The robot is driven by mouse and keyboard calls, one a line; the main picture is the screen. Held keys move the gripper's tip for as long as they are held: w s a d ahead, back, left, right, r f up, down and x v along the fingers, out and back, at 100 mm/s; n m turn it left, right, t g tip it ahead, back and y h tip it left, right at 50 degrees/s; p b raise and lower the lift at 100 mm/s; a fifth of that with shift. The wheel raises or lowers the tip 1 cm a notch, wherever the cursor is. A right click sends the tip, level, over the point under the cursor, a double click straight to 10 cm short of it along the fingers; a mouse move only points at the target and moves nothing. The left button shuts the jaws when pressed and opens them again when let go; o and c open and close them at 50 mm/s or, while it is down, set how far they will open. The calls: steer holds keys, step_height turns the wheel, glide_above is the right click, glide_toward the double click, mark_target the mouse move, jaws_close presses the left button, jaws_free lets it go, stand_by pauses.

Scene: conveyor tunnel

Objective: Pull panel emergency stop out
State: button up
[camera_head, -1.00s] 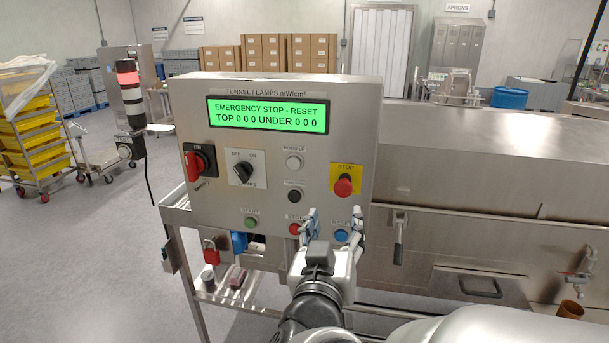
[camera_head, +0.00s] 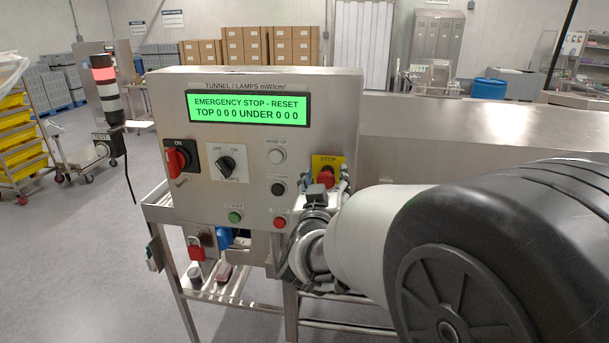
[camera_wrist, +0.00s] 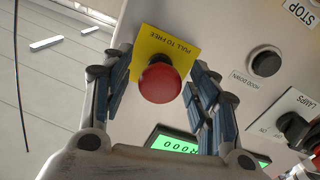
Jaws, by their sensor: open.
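The panel emergency stop (camera_head: 326,177) is a red mushroom button on a yellow plate at the right side of the steel control panel (camera_head: 180,105). In the wrist view the red emergency stop (camera_wrist: 160,82) sits between the two open fingers, with its yellow "PULL TO FREE" plate (camera_wrist: 155,48) behind it. My gripper (camera_wrist: 160,95) is open, one finger on each side of the button. I see a gap beside the button on each side. In the head view my gripper (camera_head: 328,186) is at the button and partly hidden by my arm. The green display (camera_head: 248,108) reads "EMERGENCY STOP - RESET".
A red rotary switch (camera_head: 177,160), a lamps selector (camera_head: 227,164), a white button (camera_head: 276,157) and a black button (camera_head: 278,188) share the panel. Green start (camera_head: 235,217) and red stop (camera_head: 279,223) buttons lie below. A steel tunnel (camera_head: 450,125) stands to the right.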

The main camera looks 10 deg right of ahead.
jaws_close()
stand_by(0.6)
